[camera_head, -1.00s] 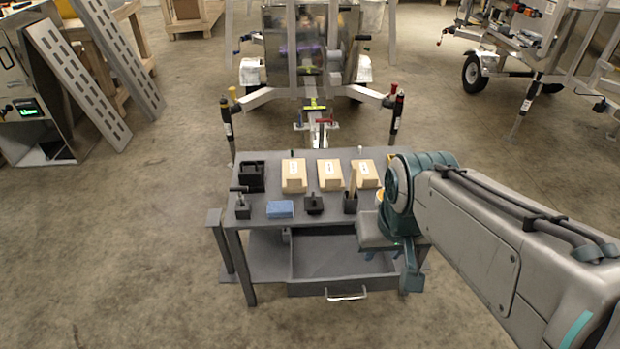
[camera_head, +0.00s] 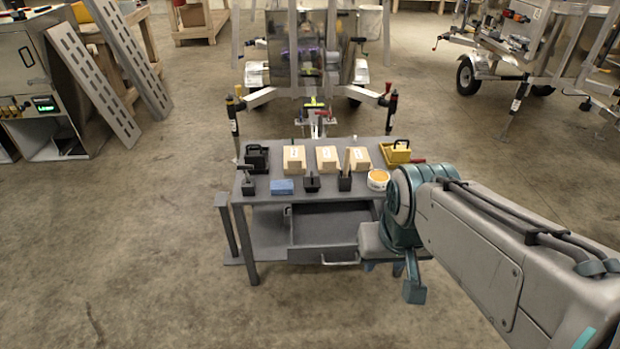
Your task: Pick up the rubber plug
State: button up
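Several small items stand on the grey workbench (camera_head: 268,205). A small black piece with an upright stub (camera_head: 312,184) stands at the front middle and may be the rubber plug; it is too small to be sure. Another dark block with a T-shaped top (camera_head: 249,186) stands at the front left corner. My arm comes in from the right, and its teal end, with my gripper (camera_head: 414,289), hangs low beside the bench's front right corner, apart from the items. The fingers cannot be made out clearly, and I see nothing held.
Tan boxes (camera_head: 327,158), a black caddy (camera_head: 257,158) and a yellow item (camera_head: 396,153) stand behind. The drawer (camera_head: 325,243) is open.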

aim_at(312, 183)
jog(key=k, duration=0.65)
jog(key=u, duration=0.95)
jog(key=i, duration=2)
jog(key=z, duration=1.2)
jog(key=i, duration=0.5)
jog(key=z, duration=0.5)
